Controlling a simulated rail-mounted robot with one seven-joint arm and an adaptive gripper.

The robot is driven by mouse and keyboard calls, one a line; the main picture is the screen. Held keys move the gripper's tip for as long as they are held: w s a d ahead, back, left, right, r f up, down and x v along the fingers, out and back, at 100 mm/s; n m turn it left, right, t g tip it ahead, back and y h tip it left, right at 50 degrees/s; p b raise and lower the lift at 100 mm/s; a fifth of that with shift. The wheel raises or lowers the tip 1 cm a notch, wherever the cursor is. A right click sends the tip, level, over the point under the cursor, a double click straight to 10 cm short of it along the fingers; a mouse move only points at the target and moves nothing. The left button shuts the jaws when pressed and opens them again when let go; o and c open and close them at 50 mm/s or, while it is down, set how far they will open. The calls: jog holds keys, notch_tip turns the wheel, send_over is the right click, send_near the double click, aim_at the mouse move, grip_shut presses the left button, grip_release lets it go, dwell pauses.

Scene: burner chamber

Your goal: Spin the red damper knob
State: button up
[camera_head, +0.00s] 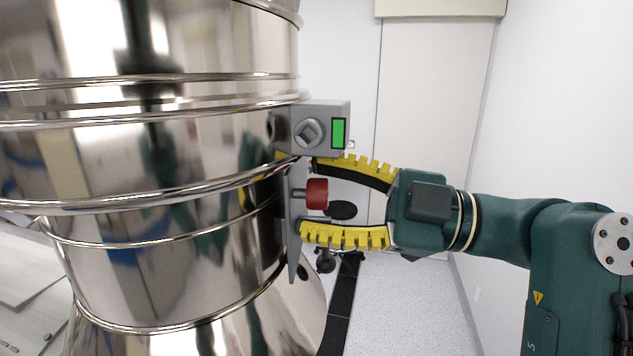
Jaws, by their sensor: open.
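The red damper knob (317,194) sticks out to the right from a grey bracket (296,215) on the side of the shiny metal chamber (200,160). My gripper (308,200) comes in from the right with its two yellow-ribbed fingers spread, one above the knob and one below it. In this view the knob lies between the fingertips, with gaps above and below. The depth between the fingers and the knob is hard to tell. The fingers appear open and hold nothing.
A grey box (325,128) with a round dial (308,132) and a green display (338,133) sits just above the upper finger. A black disc (341,210) shows behind the fingers, and a small dark knob (326,262) hangs below. Floor (405,300) at lower right is clear.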

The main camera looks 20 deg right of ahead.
jog(key=m+p, duration=0.1)
jog(key=m, duration=0.3)
jog(key=shift+r+h+p, duration=0.3)
jog(key=shift+r+p, duration=0.05)
jog(key=shift+f+m+p, duration=0.15)
jog(key=shift+m+p, duration=0.2)
jog(key=shift+m, duration=0.55)
jog(key=m+p, duration=0.2)
jog(key=shift+r+m+h+p, duration=0.25)
jog(key=shift+m+h+p, duration=0.05)
jog(key=shift+m, duration=0.1)
jog(key=shift+f+m, duration=0.35)
jog(key=shift+m, duration=0.15)
grip_shut()
jog(key=shift+f+n+b, duration=0.15)
jog(key=shift+n+b, duration=0.35)
jog(key=shift+b, duration=0.3)
jog(key=n+b, duration=0.3)
jog(key=shift+n, duration=0.3)
jog(key=shift+c, duration=1.2)
grip_release()
jog(key=shift+r, duration=0.2)
jog(key=o, duration=0.5)
